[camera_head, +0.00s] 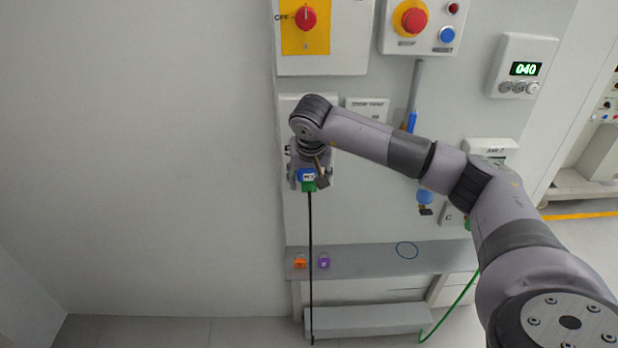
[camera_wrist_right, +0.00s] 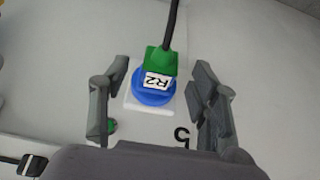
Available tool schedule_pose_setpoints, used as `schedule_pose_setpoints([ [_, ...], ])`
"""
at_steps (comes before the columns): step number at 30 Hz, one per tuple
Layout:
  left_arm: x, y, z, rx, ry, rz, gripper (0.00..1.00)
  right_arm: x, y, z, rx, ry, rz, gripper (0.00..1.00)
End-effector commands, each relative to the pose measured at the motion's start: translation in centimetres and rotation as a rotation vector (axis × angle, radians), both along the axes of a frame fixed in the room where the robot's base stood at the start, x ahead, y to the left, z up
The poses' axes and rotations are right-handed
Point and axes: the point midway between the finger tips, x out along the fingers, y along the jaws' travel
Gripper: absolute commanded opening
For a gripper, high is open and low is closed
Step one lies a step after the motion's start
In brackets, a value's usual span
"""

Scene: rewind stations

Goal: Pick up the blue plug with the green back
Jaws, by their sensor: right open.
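The blue plug with the green back (camera_wrist_right: 153,97) is in the right wrist view, with a white label reading R2 and a black cable from its green end. It sits at a white plate (camera_wrist_right: 135,104) on the panel. My right gripper (camera_wrist_right: 155,100) is open, with one finger on each side of the plug and a gap to both. In the head view the plug (camera_head: 308,178) shows below my right gripper (camera_head: 308,181), its cable hanging straight down. My left gripper is not in view.
A grey ledge (camera_head: 370,262) below holds an orange padlock (camera_head: 300,263), a purple padlock (camera_head: 324,262) and a blue ring (camera_head: 407,250). Above are a red switch on yellow (camera_head: 306,18) and a red stop button (camera_head: 414,18). The wall at left is bare.

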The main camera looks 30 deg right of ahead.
Motion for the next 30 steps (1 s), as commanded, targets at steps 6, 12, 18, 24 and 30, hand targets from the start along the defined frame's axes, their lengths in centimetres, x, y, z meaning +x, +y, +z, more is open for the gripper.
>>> schedule_pose_setpoints([
  [6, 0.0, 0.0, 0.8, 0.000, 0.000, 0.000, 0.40, 0.7, -0.4, -2.0, 0.001, 0.001, 0.000, 0.56],
  [12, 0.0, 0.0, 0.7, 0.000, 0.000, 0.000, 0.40, 0.8, -0.5, -2.1, 0.000, 0.000, 0.001, 0.56],
  [18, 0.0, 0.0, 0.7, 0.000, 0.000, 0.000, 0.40, 0.8, -0.5, -2.1, 0.000, 0.000, 0.000, 0.44],
  [24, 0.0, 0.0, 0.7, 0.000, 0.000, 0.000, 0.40, 0.8, -0.4, -2.1, 0.000, 0.000, 0.000, 0.30],
  [30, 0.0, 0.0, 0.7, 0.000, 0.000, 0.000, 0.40, 0.8, -0.5, -2.1, 0.000, 0.000, 0.000, 0.17],
])
